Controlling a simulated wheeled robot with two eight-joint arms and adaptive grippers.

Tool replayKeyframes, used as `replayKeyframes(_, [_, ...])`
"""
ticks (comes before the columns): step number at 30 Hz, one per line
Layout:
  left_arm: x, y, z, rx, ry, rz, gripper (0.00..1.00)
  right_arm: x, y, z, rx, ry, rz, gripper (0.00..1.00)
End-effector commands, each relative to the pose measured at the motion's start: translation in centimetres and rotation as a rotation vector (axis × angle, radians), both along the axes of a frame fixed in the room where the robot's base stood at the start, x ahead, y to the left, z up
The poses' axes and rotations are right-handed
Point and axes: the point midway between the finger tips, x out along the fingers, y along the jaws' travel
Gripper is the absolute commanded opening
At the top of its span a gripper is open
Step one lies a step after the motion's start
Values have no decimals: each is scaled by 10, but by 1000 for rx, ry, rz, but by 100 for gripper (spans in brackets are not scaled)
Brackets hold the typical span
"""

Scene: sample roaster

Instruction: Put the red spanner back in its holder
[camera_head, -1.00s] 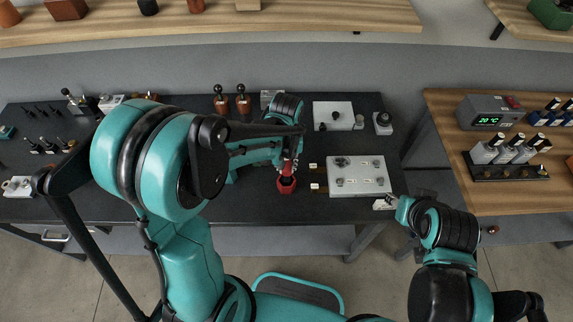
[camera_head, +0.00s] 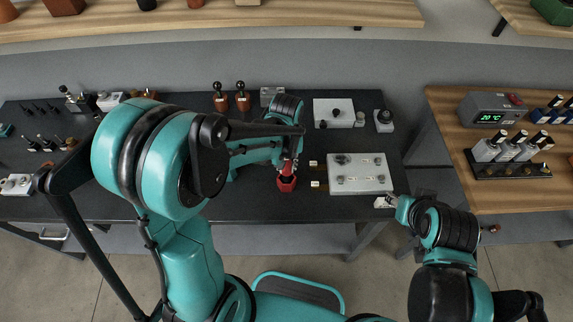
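The red spanner (camera_head: 287,169) is upright at the middle of the dark bench, between the fingertips of my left gripper (camera_head: 289,161). My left gripper appears shut on its upper part. The red holder (camera_head: 287,184), a small six-sided cup, stands right below. The spanner's lower end meets the holder in the picture; I cannot tell how deep it sits. My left arm hides part of the bench behind. My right gripper (camera_head: 390,201) is at the bench's front right edge beside a small white card, away from the spanner; its fingers are too small to read.
A white plate with knobs (camera_head: 360,174) lies just right of the holder. A white box (camera_head: 333,112) and two brown-based levers (camera_head: 231,101) stand behind. A wooden table (camera_head: 530,196) with a digital display box (camera_head: 491,111) is at the right.

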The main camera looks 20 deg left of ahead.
Motion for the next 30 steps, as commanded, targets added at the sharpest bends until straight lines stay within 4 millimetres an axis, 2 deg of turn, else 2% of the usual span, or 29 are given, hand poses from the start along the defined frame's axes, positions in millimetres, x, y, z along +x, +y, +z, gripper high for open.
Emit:
replayKeyframes(20, [0, 0, -21, 0, 0, 0, 0, 0, 0, -20, 0, 0, 0, 40])
replayKeyframes(21, [0, 0, -20, 0, 0, 0, 30, 0, 0, -18, 0, 0, 0, 40])
replayKeyframes(23, [0, 0, -20, 0, 0, 0, 45, 0, 0, -18, 0, 0, 0, 40])
replayKeyframes(30, [0, 0, -20, 0, 0, 0, 45, 0, 0, -18, 0, 0, 0, 40])
